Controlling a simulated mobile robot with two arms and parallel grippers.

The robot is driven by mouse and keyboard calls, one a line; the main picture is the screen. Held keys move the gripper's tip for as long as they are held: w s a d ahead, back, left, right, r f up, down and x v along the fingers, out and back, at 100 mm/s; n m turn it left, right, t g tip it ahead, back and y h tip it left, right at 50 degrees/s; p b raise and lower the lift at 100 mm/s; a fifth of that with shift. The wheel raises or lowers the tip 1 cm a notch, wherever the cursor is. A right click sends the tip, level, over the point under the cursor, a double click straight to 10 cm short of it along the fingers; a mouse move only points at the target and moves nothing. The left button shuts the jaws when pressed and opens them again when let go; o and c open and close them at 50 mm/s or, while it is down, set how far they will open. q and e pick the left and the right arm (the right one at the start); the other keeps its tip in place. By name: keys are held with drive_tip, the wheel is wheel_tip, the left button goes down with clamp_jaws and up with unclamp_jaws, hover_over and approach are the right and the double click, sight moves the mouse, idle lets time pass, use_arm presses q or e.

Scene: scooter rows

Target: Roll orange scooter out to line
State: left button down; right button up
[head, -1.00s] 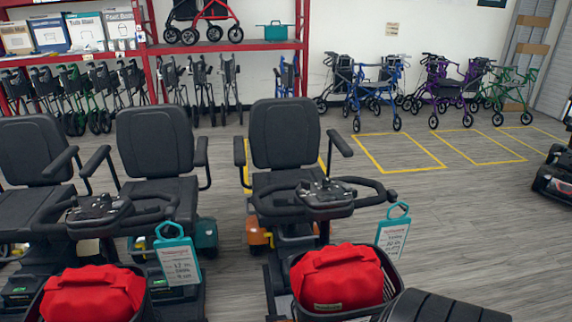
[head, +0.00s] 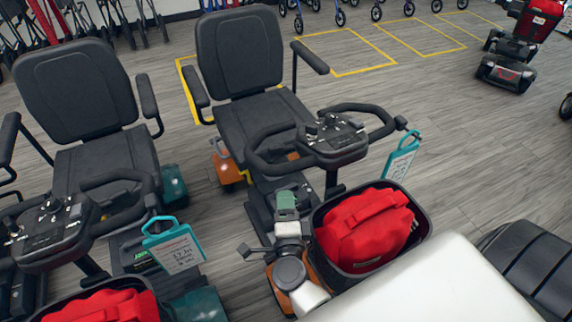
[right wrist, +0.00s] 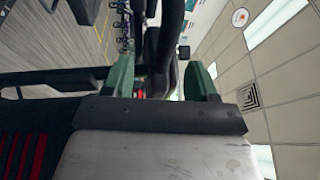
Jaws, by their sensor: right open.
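The orange scooter (head: 264,122) stands in the middle of the head view, with a black seat, orange lower panels and a looped black handlebar (head: 360,108). Its front basket (head: 330,262) holds a red bag (head: 365,228), and a teal-framed tag (head: 402,158) hangs by the handlebar. My left gripper is out of view.
A teal scooter (head: 100,150) stands close on the left, with its own tag (head: 174,247) and red bag (head: 105,308). Yellow floor outlines (head: 345,50) lie behind to the right. A red scooter (head: 520,40) stands far right. Open floor (head: 440,115) lies between.

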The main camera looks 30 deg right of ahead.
sight(289, 172)
drive_tip(key=shift+m+h, duration=0.5)
drive_tip(key=w+d, duration=0.1)
drive_tip(key=w+d+r, duration=0.1)
drive_tip(key=w, duration=0.1)
drive_tip(key=w+d+r+p, duration=0.1)
drive_tip(key=shift+w+d, duration=0.3)
drive_tip(key=x, duration=0.3)
drive_tip(key=shift+f, duration=0.2)
drive_tip(key=shift+x, duration=1)
drive_tip(key=shift+c, duration=2.2)
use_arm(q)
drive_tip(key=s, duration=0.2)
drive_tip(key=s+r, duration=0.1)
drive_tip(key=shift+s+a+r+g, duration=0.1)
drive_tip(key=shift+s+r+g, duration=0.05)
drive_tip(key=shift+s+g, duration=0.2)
use_arm(e)
clamp_jaws()
